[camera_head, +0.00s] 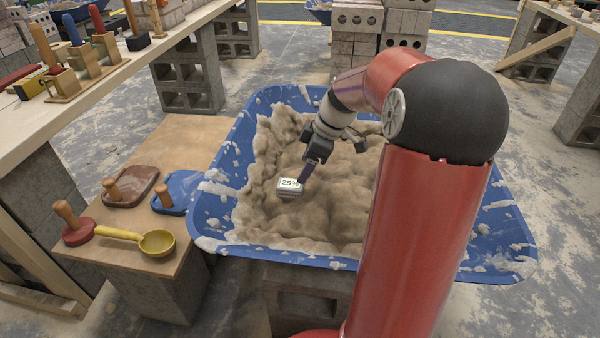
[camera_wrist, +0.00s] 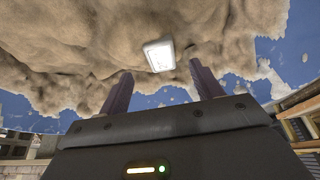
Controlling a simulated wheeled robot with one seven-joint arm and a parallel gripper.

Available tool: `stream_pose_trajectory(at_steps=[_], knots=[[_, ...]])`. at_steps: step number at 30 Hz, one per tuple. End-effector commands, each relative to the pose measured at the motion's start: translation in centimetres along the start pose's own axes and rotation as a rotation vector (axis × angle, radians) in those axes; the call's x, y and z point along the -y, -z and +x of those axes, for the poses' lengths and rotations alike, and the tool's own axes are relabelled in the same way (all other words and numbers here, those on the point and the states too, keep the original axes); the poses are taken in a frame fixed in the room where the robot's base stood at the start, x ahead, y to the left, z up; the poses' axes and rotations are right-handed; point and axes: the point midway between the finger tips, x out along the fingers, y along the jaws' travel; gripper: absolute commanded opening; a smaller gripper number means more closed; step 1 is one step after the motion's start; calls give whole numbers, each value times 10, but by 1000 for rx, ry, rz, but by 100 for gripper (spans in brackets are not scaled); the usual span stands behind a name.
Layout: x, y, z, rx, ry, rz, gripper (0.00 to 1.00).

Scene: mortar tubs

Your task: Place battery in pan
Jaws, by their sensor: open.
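Whether a finger touches the battery I cannot tell. The yellow round-bowled pan or scoop (camera_head: 157,243) lies on the wooden board left of the tub, its handle pointing left. Its bowl looks empty.
The blue tub (camera_head: 229,244) has a splattered rim around uneven mortar (camera_head: 330,222). The board (camera_head: 185,137) also holds a red float (camera_head: 78,230), a brown float (camera_head: 130,187) and a blue float (camera_head: 176,192). A tool bench (camera_head: 112,75) stands upper left. My arm hides the tub's right side.

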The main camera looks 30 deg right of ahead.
Motion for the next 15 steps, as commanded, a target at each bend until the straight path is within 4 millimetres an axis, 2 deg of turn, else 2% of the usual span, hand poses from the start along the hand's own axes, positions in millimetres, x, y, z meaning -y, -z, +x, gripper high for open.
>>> stream_pose_trajectory(at_steps=[2, 5, 8, 12, 15], knots=[[2, 2, -6, 5, -2, 4, 65], [17, 11, -11, 42, -16, 36, 65], [49, 27, -20, 108, -58, 118, 65], [111, 44, -38, 174, -177, 296, 65], [155, 46, -51, 165, -274, 437, 65]])
